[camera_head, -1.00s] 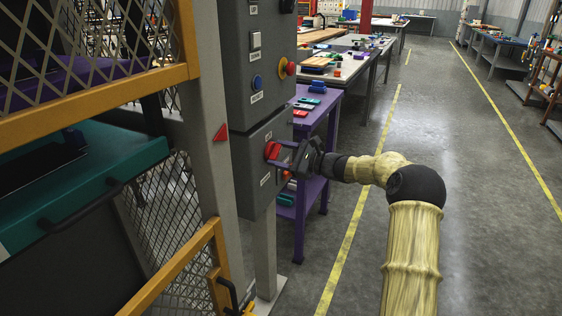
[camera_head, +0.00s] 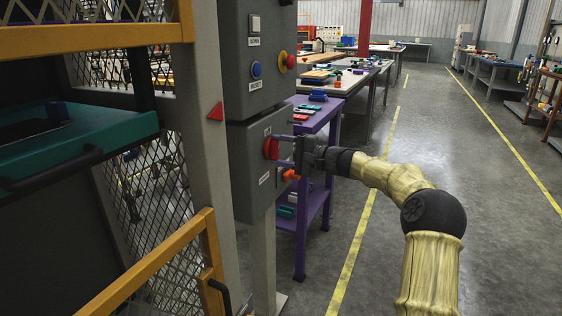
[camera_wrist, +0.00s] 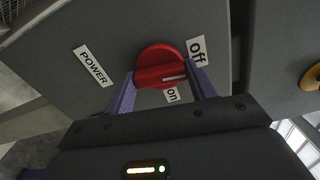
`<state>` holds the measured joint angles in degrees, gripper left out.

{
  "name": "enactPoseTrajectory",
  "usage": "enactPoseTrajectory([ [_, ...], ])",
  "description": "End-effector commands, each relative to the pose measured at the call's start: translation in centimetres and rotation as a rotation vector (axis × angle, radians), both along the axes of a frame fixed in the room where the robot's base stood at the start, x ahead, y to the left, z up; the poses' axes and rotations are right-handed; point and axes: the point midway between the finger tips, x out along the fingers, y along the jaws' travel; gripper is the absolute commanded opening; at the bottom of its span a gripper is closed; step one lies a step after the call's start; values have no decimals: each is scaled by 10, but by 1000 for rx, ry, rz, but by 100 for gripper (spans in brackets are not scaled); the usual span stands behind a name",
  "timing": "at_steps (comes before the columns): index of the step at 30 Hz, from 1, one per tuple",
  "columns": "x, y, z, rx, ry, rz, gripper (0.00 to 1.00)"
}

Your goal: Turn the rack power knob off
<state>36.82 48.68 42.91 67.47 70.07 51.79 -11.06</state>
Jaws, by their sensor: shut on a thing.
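The red power knob (camera_head: 271,148) is on the front of the lower grey control box (camera_head: 252,180). In the wrist view the knob (camera_wrist: 160,55) has a raised handle with a white mark at its right end. The mark points between the "off" label (camera_wrist: 197,50) and the "on" label (camera_wrist: 172,96). A "POWER" label (camera_wrist: 93,66) is to the left. My gripper (camera_wrist: 162,76) has its purple fingers at the two ends of the handle and is shut on it. In the head view my gripper (camera_head: 278,151) reaches the knob from the right.
The upper box carries a blue button (camera_head: 256,69) and a red emergency knob (camera_head: 287,61). An orange handle (camera_head: 291,175) sits beside the lower box. A purple table (camera_head: 318,190) stands behind it.

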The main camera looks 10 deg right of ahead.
Motion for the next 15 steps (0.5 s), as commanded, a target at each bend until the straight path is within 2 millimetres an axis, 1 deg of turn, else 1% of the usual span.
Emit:
enactPoseTrajectory([
  [6,0,1,0,-61,-91,0,33],
  [15,0,2,2,-88,-128,0,33],
])
